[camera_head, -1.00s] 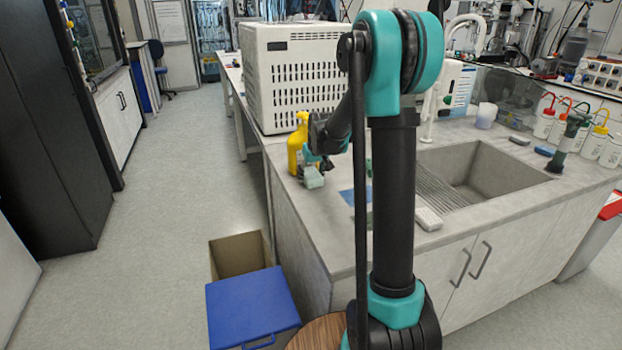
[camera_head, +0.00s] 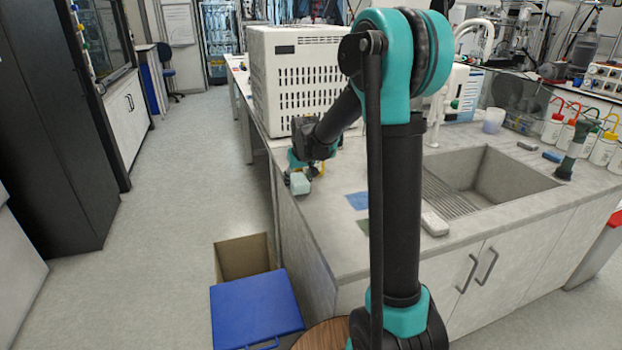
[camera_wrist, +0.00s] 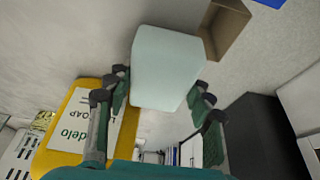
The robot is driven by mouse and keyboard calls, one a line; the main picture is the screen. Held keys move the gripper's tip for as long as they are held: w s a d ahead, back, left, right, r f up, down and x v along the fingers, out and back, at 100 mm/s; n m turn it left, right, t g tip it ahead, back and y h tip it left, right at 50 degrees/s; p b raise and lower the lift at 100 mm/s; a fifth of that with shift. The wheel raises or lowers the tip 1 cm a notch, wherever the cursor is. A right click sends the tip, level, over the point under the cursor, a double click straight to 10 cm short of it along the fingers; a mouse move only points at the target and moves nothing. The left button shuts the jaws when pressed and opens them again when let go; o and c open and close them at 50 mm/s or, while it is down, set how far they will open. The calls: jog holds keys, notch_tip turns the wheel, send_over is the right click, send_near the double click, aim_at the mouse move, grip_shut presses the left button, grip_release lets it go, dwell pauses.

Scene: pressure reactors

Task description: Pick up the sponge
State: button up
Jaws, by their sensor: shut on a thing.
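The sponge (camera_wrist: 165,65) is a pale blue-green block. My gripper (camera_wrist: 160,92) is shut on it, with one finger on each side and the block sticking out past the tips. In the head view the sponge (camera_head: 300,184) hangs below my gripper (camera_head: 301,172) at the left edge of the grey counter. I cannot tell how high it is above the counter.
A yellow soap bottle (camera_wrist: 72,130) is close beside my gripper in the wrist view. A white slotted box (camera_head: 290,85) stands behind. Blue and green pads, a white block (camera_head: 434,224) and the sink (camera_head: 500,185) are to the right. An open cardboard box (camera_head: 243,257) is on the floor.

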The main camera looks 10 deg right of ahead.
jog(key=s+a, duration=0.3)
jog(key=a, duration=0.6)
jog(key=shift+s+a, duration=0.35)
jog(key=shift+a, duration=0.05)
